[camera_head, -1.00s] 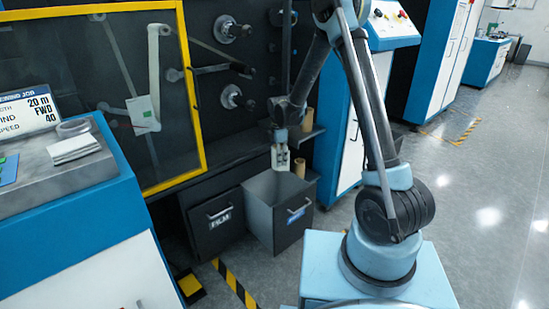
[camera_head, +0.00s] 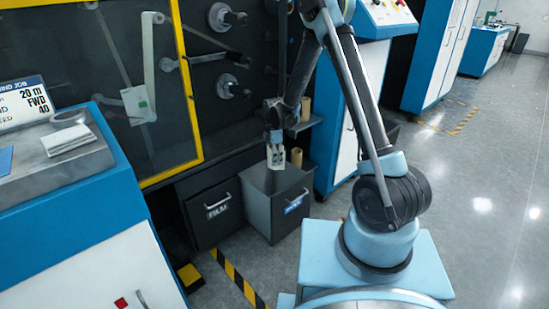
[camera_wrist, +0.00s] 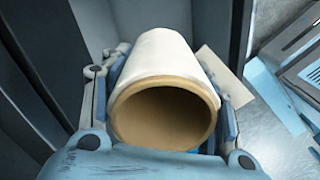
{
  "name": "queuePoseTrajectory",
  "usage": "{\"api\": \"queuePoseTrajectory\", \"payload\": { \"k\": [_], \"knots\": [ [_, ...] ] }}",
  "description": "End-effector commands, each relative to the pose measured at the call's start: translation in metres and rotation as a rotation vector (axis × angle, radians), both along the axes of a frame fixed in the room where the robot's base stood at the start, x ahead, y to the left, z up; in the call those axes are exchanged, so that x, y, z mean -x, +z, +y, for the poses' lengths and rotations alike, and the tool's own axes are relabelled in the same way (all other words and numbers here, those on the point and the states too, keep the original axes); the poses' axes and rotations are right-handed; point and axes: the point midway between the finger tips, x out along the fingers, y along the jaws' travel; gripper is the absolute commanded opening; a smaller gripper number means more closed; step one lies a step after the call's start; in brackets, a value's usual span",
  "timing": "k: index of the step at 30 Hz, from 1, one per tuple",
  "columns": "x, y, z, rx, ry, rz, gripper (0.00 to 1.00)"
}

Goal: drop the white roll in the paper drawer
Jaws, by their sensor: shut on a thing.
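The white roll (camera_wrist: 158,52) is in the jaws of my gripper (camera_wrist: 165,105) in the wrist view, its brown core end facing the camera. My gripper (camera_head: 276,158) also shows in the head view, pointing down above the opening of the paper drawer (camera_head: 291,206). The drawer is pulled out and has a blue label on its front. The gripper's tip looks close to the level of the drawer's rim. I cannot tell exactly how high the roll is above the drawer.
The film drawer (camera_head: 218,210) is beside it on the left. A yellow-framed door (camera_head: 192,90) and a blue cabinet (camera_head: 75,215) are at the left. Open floor (camera_head: 470,190) lies to the right.

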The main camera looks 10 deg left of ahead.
Motion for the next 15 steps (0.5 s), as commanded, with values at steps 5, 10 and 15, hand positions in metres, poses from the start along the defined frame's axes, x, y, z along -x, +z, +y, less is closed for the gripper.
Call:
{"api": "queuePoseTrajectory", "payload": {
  "k": [5,10,15],
  "knots": [
    [0.0,0.0002,-0.0001,0.0,0.0,0.0,0.79],
    [-0.0001,0.0002,-0.0002,0.0,0.0,0.0,0.79],
    [-0.0002,0.0012,-0.0002,0.0,0.0,0.0,0.79]
  ]
}}
